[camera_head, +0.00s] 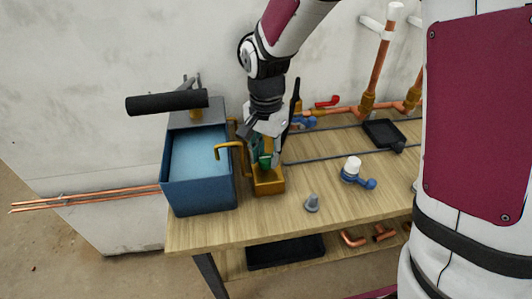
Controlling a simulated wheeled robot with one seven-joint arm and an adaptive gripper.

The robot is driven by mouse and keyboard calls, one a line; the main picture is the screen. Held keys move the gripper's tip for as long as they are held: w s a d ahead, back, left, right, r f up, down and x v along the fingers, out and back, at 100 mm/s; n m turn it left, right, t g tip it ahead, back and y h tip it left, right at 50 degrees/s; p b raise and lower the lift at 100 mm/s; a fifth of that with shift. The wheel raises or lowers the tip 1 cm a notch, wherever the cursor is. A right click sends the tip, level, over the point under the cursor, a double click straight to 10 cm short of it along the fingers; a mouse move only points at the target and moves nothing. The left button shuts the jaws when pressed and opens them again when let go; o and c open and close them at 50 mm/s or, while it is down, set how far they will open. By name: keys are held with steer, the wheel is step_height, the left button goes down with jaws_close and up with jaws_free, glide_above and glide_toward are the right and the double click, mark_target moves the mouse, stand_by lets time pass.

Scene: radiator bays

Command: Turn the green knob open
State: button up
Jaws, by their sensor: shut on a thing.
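The green knob (265,161) sits on top of a brass-yellow fixture (268,183) on the wooden bench, beside the blue basin. My gripper (265,152) reaches down from above and is shut on the green knob, with its fingers on either side of it. The fingers hide part of the knob, so its turned angle cannot be told. A hooked yellow pipe (231,147) stands just left of the knob and bends toward the basin.
A blue basin (205,194) stands left of the fixture, with a black roller (166,102) above it. A grey cone (312,202), a white-capped blue valve (352,170) and a black tray (384,133) are on the bench (290,222). Copper pipes (379,65) rise along the wall.

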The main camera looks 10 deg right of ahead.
steer(key=shift+n, duration=0.3)
steer(key=n+p, duration=0.1)
steer(key=n, duration=0.3)
steer(key=n+p, duration=0.1)
steer(key=n, duration=0.4)
steer(key=shift+p, duration=0.35)
steer(key=n+p, duration=0.1)
steer(key=n, duration=0.3)
steer(key=shift+n+p, duration=0.7)
steer(key=shift+n, duration=1.4)
steer(key=o, duration=1.2)
